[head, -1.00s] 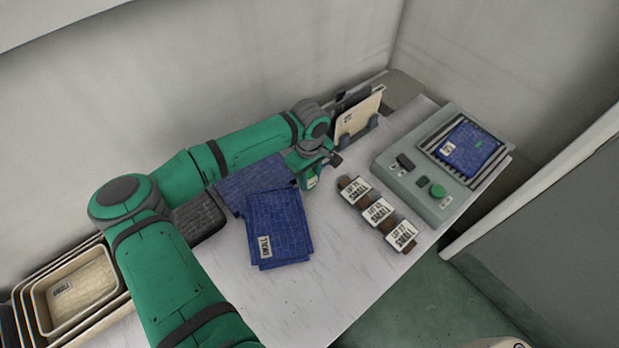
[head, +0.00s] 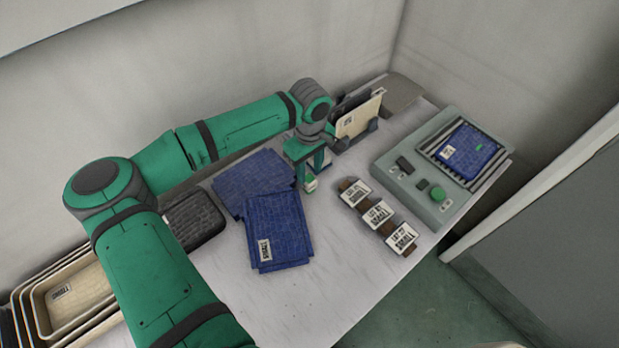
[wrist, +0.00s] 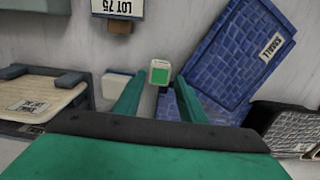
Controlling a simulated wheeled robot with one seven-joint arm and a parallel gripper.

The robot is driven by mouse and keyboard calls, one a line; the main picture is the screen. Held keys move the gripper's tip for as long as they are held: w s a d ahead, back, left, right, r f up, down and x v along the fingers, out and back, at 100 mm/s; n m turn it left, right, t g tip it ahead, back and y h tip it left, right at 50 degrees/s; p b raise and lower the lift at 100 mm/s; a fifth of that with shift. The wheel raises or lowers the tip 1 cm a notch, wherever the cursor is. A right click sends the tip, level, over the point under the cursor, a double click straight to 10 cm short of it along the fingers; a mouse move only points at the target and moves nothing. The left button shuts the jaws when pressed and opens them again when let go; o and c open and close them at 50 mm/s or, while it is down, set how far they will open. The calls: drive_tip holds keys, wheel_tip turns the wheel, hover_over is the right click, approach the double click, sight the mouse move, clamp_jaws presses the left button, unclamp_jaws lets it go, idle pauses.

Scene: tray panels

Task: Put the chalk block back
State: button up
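A small white block with a green face (head: 311,184), which I take as the chalk block, is on the table just right of the blue panels. It also shows in the wrist view (wrist: 159,73), just beyond and between my fingertips. My gripper (head: 312,174) points down over it. Its two green fingers are apart, with a narrow gap seen on each side of the block in the wrist view (wrist: 157,86). A pale, blue-edged piece (wrist: 118,84) lies beside the left finger, partly hidden by it.
Blue panels (head: 280,230) lie left of the gripper. A rack holding upright panels (head: 358,120) stands behind it. Labelled blocks (head: 378,214) are in a row to the right, before a grey control box (head: 432,205). Nested trays (head: 75,290) are at far left. The front table is clear.

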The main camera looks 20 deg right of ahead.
sight(310, 179)
drive_tip(key=shift+r, duration=2.75)
